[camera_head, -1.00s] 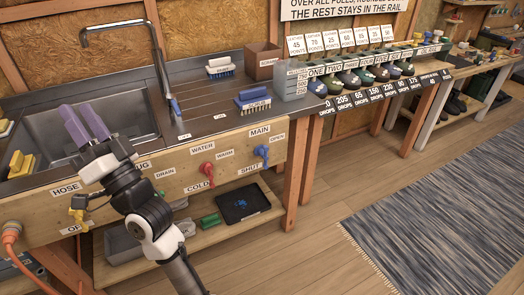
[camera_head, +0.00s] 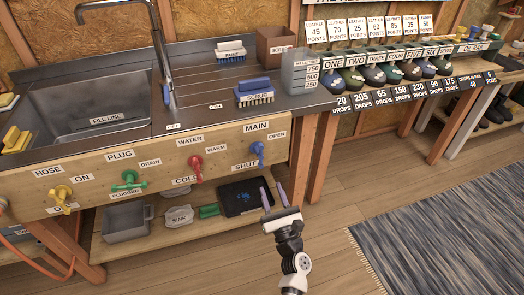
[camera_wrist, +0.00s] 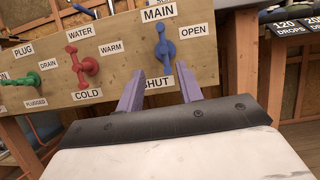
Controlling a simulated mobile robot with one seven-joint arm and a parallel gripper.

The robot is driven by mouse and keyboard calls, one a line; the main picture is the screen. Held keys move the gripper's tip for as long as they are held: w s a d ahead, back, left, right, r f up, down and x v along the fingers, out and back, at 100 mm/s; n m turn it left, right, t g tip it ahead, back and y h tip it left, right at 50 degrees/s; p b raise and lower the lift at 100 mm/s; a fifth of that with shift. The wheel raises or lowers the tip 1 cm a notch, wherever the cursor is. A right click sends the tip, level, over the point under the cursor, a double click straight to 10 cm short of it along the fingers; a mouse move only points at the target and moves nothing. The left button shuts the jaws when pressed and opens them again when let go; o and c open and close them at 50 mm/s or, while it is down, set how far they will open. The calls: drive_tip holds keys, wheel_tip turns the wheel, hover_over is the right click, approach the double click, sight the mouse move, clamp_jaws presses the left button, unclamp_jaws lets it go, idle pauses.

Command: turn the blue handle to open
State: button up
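The blue handle (camera_head: 258,152) is on the wooden front panel under the counter, below the MAIN label (camera_head: 256,126). The OPEN label (camera_head: 277,134) is at its upper right and the SHUT label (camera_head: 245,165) below it. In the wrist view the blue handle (camera_wrist: 164,48) stands roughly upright, its lower end near the SHUT label. My gripper (camera_head: 272,194) is below and to the right of the handle, in front of the panel. Its two purple fingers (camera_wrist: 157,92) are apart with nothing between them. They do not appear to touch the handle.
A red handle (camera_head: 195,166), a green handle (camera_head: 130,181) and a yellow handle (camera_head: 61,199) sit along the same panel to the left. A lower shelf (camera_head: 150,235) holds a grey bin and a black tray. The floor at right is open around a rug (camera_head: 450,215).

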sight(262, 156)
drive_tip(key=shift+m, duration=0.3)
drive_tip(key=p+x, duration=0.1)
drive_tip(key=x, duration=0.3)
drive_tip(key=p+x, duration=0.1)
drive_tip(key=x, duration=0.4)
drive_tip(key=p+x, duration=0.1)
drive_tip(key=x, duration=0.3)
drive_tip(key=shift+w+d+p, duration=0.3)
clamp_jaws()
